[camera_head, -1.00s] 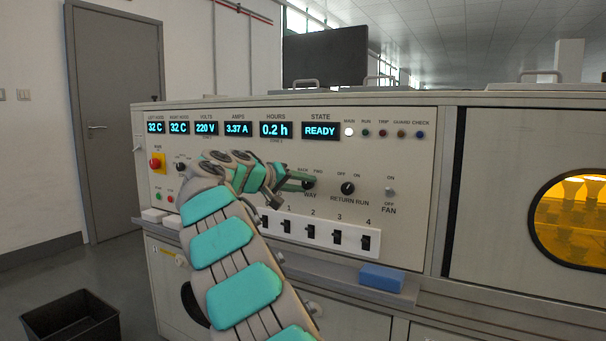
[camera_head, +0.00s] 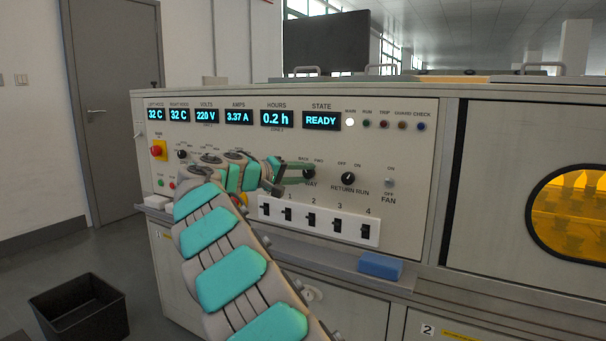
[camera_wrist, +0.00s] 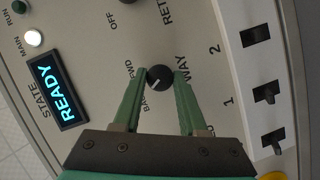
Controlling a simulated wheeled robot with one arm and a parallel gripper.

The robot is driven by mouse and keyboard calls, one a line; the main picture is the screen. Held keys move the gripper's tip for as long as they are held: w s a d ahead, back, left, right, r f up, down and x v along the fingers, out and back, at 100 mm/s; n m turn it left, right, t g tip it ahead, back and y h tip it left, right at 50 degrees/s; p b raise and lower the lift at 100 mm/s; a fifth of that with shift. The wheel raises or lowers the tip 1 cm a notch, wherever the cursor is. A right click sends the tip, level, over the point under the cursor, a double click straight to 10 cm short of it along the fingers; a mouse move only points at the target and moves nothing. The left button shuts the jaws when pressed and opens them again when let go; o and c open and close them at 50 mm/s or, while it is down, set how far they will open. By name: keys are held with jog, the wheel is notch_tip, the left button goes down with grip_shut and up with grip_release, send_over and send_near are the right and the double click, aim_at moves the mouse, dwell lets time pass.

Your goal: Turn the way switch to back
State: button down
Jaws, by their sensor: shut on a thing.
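The way switch (camera_wrist: 160,78) is a round black knob with a white pointer line, on the pale control panel. In the wrist view its line slants to the lower left, towards the BACK label. My gripper (camera_wrist: 162,72) has one green finger on each side of the knob and is shut on it. In the head view my gripper (camera_head: 301,173) reaches the way switch (camera_head: 310,174) from the left, and its fingers partly hide the knob.
The return run knob (camera_head: 348,178) and fan toggle (camera_head: 389,183) sit to the right. A strip of numbered rocker switches (camera_head: 325,222) lies below. A red emergency button (camera_head: 158,150) is at the left. A blue block (camera_head: 380,265) rests on the ledge.

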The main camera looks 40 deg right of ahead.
jog(key=shift+c, duration=2.2)
grip_release()
jog(key=shift+a, duration=0.1)
jog(key=a+r, duration=0.1)
jog(key=a, duration=0.6)
jog(key=shift+a+b, duration=0.3)
jog(key=shift+b, duration=0.1)
jog(key=shift+s+r, duration=0.1)
